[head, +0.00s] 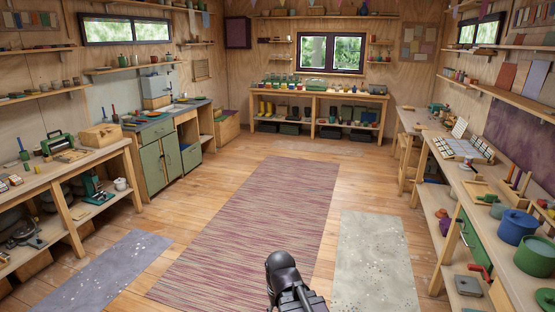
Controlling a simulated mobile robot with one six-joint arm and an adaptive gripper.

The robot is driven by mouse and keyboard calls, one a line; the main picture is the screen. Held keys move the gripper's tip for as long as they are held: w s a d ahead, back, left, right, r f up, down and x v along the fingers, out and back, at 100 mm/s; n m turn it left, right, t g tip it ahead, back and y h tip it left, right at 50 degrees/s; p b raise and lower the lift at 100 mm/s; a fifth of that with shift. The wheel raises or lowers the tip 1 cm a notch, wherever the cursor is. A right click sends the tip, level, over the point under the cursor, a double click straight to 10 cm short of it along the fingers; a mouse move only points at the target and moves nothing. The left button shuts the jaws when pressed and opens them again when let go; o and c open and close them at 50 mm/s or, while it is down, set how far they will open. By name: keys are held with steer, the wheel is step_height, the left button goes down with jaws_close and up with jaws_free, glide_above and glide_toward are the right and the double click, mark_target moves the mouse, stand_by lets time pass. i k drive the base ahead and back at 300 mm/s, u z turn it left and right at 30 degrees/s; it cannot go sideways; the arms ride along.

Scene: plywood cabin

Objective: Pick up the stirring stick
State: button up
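I cannot make out a stirring stick for certain. Two thin upright sticks, one of them reddish (525,184), stand at the back of the right-hand bench (462,187), behind a blue pot (516,227). They are too small to identify. A dark part of my arm rises at the bottom middle, over the striped rug. My gripper's fingers do not show.
Left workbench (62,178) and a green-doored cabinet (152,172) line the left wall. A shelf bench (317,93) with boots and pots stands at the back. The striped rug (245,215) and pale mat (374,260) lie flat; the middle floor is clear.

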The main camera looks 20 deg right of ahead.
mark_target(528, 179)
steer(key=z, duration=0.35)
steer(key=i, duration=1.65)
steer(key=z, duration=0.7)
steer(key=i, duration=0.65)
steer(key=z, duration=0.9)
steer(key=i, duration=0.5)
steer(key=z, duration=0.65)
steer(key=i, duration=0.6)
steer(key=z, duration=0.35)
